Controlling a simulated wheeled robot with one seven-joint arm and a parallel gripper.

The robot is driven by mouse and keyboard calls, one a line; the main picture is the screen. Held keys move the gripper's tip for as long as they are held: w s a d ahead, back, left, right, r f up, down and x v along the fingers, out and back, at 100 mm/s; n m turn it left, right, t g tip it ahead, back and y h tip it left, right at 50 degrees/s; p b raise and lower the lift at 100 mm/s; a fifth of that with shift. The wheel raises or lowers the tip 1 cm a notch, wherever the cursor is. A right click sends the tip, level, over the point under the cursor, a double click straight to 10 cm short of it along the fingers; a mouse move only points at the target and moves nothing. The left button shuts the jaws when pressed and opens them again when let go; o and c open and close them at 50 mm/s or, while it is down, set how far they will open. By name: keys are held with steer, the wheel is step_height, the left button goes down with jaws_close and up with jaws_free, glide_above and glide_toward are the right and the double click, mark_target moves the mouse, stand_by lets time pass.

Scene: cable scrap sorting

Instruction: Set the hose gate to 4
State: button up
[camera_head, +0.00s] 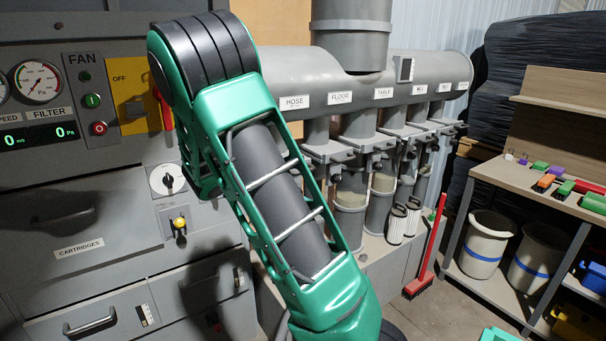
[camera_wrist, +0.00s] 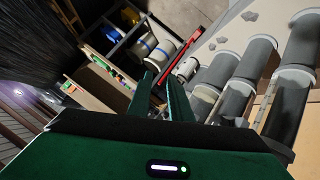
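The HOSE label (camera_head: 294,103) is on the large grey duct in the head view. The hose gate (camera_head: 325,152) is the leftmost in the row of gates under the duct. My green arm stands close in front and hides part of this gate's left side. Its setting cannot be read. My gripper (camera_wrist: 160,82) shows in the wrist view as two green fingers with a gap between them, open and empty. It points toward the brush and bins, with the grey pipes to its right. In the head view the gripper is out of sight.
Further gates labelled FLOOR (camera_head: 340,98) and TABLE (camera_head: 383,93) stand close beside the hose gate. A red brush (camera_head: 428,250) leans near the pipes. A bench (camera_head: 530,185) with coloured items stands right, bins below. The control panel (camera_head: 90,110) stands left.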

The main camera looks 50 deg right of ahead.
steer(key=w+a+r+m+h, duration=0.1)
steer(key=w+a+r+h, duration=0.1)
steer(key=w+r+h, duration=0.3)
steer(key=w+a+r+m+h, duration=0.1)
steer(key=w+r+h, duration=0.15)
steer(key=w, duration=0.35)
steer(key=shift+t, duration=0.5)
steer(key=x, duration=1)
steer(key=shift+d+f, duration=0.15)
steer(key=shift+f, duration=0.25)
jaws_close()
